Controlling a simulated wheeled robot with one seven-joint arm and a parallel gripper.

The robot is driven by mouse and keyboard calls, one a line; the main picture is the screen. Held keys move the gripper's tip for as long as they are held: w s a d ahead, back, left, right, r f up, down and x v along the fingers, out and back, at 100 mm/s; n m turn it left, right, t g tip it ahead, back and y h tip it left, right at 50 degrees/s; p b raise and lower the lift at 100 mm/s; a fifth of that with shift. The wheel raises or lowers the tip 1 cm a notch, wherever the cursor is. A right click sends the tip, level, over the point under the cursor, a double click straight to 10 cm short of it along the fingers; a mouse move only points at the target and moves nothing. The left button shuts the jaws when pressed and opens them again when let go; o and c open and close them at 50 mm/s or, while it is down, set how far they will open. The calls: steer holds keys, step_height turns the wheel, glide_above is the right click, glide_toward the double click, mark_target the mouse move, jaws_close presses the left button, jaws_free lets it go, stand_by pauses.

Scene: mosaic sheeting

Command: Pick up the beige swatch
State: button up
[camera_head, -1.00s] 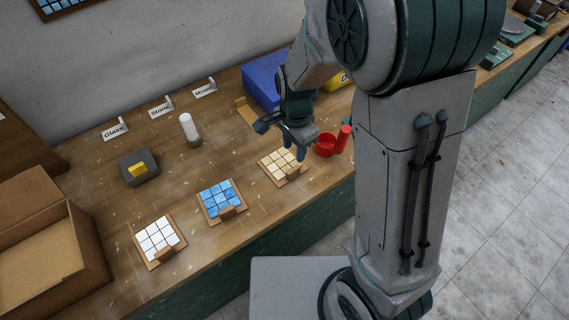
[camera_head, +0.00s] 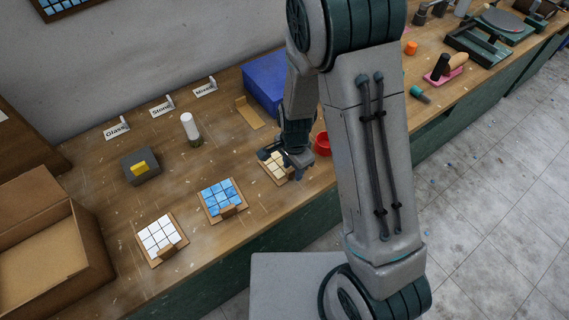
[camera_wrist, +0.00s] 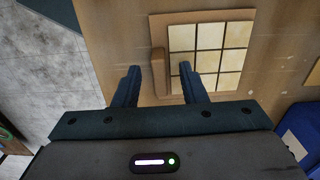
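The beige swatch (camera_head: 270,164) lies flat on the workbench, at the right end of a row of three swatches. It is a square of beige tiles on a brown backing with a raised brown grip block (camera_wrist: 158,70) along one edge. My gripper (camera_head: 285,166) is low over it and hides part of it in the head view. In the wrist view my gripper (camera_wrist: 160,78) is open, with its two fingers apart. The grip block appears between the fingertips; I cannot tell whether either finger touches it. The right finger overlaps the tiles (camera_wrist: 222,45) in the picture.
A blue swatch (camera_head: 219,195) and a white swatch (camera_head: 157,235) lie to the left. A red cup (camera_head: 322,144) stands close to the right. A blue box (camera_head: 264,84), a white bottle (camera_head: 188,124) and a grey block with a yellow top (camera_head: 139,167) stand behind. A cardboard box (camera_head: 50,250) is far left.

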jaws_close()
